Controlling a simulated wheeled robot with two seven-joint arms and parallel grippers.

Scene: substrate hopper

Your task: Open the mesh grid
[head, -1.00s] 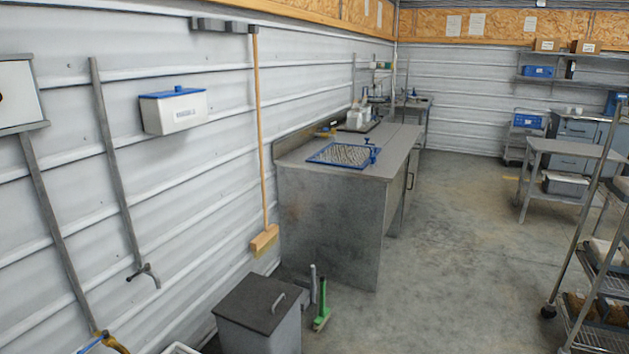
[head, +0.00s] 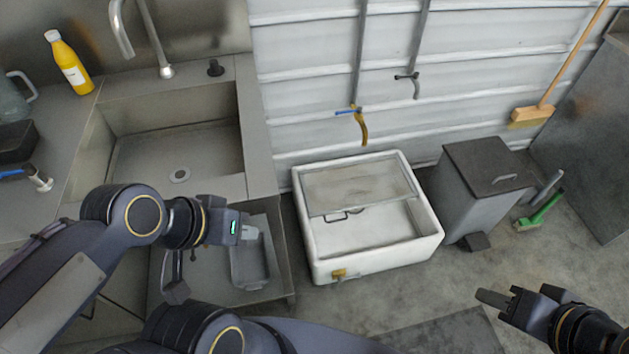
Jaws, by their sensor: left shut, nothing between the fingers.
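A white floor basin (head: 425,252) stands against the wall in the middle of the view. A flat greyish panel (head: 360,186), which may be the mesh grid, covers its back part; its mesh is too fine to make out. A dark handle (head: 343,215) shows at the panel's front edge, and the basin's front part is uncovered. My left gripper (head: 250,233) is shut and empty, left of the basin and apart from it. My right gripper (head: 487,298) is low on the right, in front of the basin and touching nothing; its finger gap cannot be made out.
A steel sink counter (head: 250,150) with a yellow bottle (head: 70,64) stands left. A grey bin (head: 480,190) is close right of the basin, with a green brush (head: 540,210) beside it. A wall tap (head: 358,120) hangs above the basin. The floor in front is free.

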